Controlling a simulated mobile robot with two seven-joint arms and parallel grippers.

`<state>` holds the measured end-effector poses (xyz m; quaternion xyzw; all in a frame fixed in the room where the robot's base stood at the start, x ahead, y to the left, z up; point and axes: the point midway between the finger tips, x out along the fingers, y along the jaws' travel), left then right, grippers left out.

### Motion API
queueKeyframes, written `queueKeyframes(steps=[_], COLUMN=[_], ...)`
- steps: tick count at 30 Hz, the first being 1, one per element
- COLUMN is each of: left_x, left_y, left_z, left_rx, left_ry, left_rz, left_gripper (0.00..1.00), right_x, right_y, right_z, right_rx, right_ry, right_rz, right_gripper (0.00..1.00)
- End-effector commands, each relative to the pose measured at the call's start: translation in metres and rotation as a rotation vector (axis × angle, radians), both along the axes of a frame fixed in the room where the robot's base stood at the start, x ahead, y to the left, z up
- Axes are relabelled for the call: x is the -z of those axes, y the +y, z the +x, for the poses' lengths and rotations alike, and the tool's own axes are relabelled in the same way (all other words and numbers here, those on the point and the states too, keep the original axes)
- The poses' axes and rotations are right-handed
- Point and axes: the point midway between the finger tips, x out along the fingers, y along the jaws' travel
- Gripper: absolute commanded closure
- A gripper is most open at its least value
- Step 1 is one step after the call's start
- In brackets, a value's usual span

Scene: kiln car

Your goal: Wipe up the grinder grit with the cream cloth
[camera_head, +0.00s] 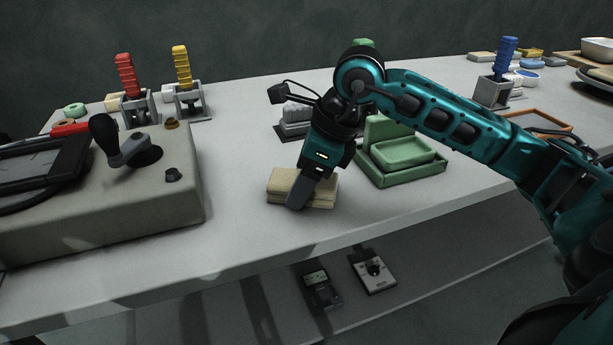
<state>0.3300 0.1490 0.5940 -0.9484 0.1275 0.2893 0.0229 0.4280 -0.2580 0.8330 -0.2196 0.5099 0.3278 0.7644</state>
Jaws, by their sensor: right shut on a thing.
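The cream cloth (283,182) is a folded pad lying on the pale grey table top near its front edge. My right gripper (300,196) comes down over it from above, fingers pointing down, and is shut on the cloth. The fingers cover part of the cloth's middle and right side. I cannot make out any grinder grit on the table; it may be hidden under the cloth or too fine to see. My left gripper is not in view.
A beige control box (110,205) with a black lever stands at left. A green tray (405,170) sits close right of my right gripper. Red (126,75), yellow (181,65) and blue (505,55) handles stand farther back. Two devices lie on a lower shelf (235,318).

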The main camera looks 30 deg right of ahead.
Motion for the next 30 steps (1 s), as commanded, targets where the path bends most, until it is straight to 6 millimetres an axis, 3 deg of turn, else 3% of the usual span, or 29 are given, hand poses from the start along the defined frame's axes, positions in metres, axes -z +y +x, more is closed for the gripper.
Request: queueKeyframes(steps=[13,30], left_x=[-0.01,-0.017], left_y=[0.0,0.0], left_z=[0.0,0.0], left_rx=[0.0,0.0], left_ry=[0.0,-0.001], left_rz=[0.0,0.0], left_gripper=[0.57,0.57], right_x=[0.0,-0.009], right_y=[0.038,0.04], right_z=[0.008,0.009], right_rx=[-0.003,0.0], right_ry=[0.004,0.001], right_rz=[0.002,0.001], right_gripper=[0.81,0.81])
